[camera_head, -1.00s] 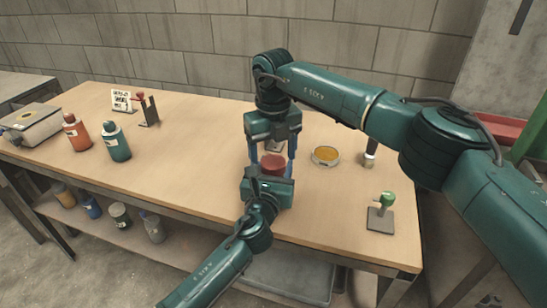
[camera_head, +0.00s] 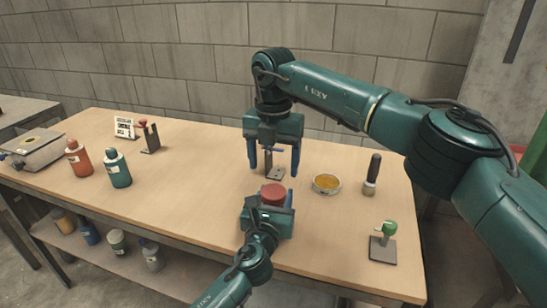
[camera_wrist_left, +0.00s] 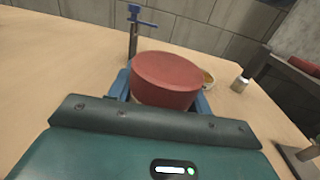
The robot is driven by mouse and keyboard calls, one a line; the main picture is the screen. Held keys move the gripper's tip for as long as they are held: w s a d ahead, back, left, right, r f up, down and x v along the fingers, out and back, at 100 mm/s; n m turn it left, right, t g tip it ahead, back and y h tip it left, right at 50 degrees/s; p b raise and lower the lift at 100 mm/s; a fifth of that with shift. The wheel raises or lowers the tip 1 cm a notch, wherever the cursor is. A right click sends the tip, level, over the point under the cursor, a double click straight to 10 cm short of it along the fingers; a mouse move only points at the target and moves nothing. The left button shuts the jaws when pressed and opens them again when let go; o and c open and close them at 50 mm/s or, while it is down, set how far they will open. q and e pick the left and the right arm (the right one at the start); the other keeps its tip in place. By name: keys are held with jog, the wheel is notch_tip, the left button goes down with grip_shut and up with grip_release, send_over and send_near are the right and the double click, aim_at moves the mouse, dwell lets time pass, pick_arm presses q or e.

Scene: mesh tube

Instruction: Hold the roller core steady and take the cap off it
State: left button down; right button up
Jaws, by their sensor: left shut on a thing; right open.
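The red cap (camera_head: 273,193) sits at the front middle of the bench, on top of the roller core. It shows large in the left wrist view (camera_wrist_left: 165,78). The core is almost wholly hidden below the cap by my left gripper (camera_head: 268,210), which is shut on it from the front. The left gripper's blue fingers show on both sides below the cap in the left wrist view. My right gripper (camera_head: 273,172) points down from above, fingers spread and empty. Its fingertips are above and behind the cap, apart from it.
A small blue-topped stand (camera_head: 274,174) is behind the cap. A dish of yellow stuff (camera_head: 327,183), a black-handled tool (camera_head: 372,174) and a green-knobbed stand (camera_head: 383,243) are to the right. Red (camera_head: 78,158) and teal (camera_head: 117,168) bottles stand left; bench between is clear.

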aim_at(273, 191)
notch_tip(273, 191, down, 7)
jog(key=shift+f, duration=0.15)
jog(key=shift+c, duration=0.5)
jog(key=c, duration=0.9)
jog(key=n, duration=0.4)
jog(key=shift+d, duration=0.1)
jog(key=n, duration=0.5)
jog(key=shift+n, duration=0.4)
jog(key=o, duration=1)
jog(key=shift+o, duration=0.3)
